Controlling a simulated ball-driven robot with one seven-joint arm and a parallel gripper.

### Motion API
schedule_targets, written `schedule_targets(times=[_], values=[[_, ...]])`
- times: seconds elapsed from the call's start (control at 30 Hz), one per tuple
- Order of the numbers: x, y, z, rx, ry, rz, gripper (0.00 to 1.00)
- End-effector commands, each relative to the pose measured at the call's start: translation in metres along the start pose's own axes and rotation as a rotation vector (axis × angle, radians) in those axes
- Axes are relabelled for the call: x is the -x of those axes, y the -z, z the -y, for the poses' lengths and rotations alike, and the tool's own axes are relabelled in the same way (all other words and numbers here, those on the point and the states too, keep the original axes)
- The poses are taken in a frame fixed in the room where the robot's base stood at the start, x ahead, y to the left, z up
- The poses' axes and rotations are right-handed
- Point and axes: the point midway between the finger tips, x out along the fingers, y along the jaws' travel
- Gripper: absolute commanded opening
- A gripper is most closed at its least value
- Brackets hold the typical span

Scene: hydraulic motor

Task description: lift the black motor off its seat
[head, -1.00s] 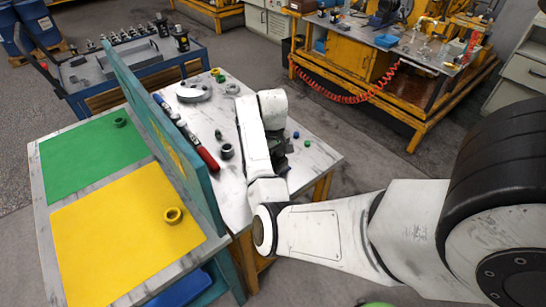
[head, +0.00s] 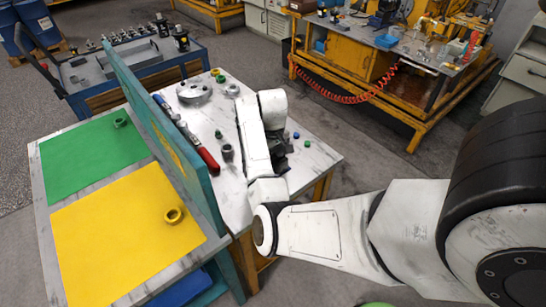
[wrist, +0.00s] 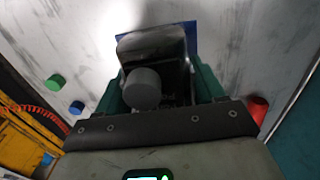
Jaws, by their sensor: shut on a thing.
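In the wrist view, my gripper (wrist: 160,90) has its green fingers on both sides of a dark block with a round grey end, which I take to be the black motor (wrist: 168,62). The fingers are shut on it. A blue surface (wrist: 192,36) shows beyond its far edge; I cannot tell whether the motor touches it or is apart from it. In the head view, my gripper (head: 280,152) is over the right part of the marbled white table (head: 310,155), and my white arm link hides most of the motor and its seat.
A grey disc (head: 194,92), a red-handled tool (head: 208,158) and a dark cylinder (head: 227,152) lie left of my arm. Small blue and green pieces (head: 304,143) lie to its right. A teal divider (head: 160,130) stands left, beside yellow (head: 125,240) and green (head: 90,160) mats.

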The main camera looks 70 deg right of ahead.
Motion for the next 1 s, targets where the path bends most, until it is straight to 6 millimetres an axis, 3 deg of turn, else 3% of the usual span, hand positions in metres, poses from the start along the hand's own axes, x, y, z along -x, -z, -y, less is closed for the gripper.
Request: schedule_targets(times=[0.7, 1.0], values=[[0.029, 0.001, 0.0, -0.001, -0.002, -0.004, 0.0], [0.031, 0.001, 0.0, -0.001, -0.002, -0.004, 0.0]])
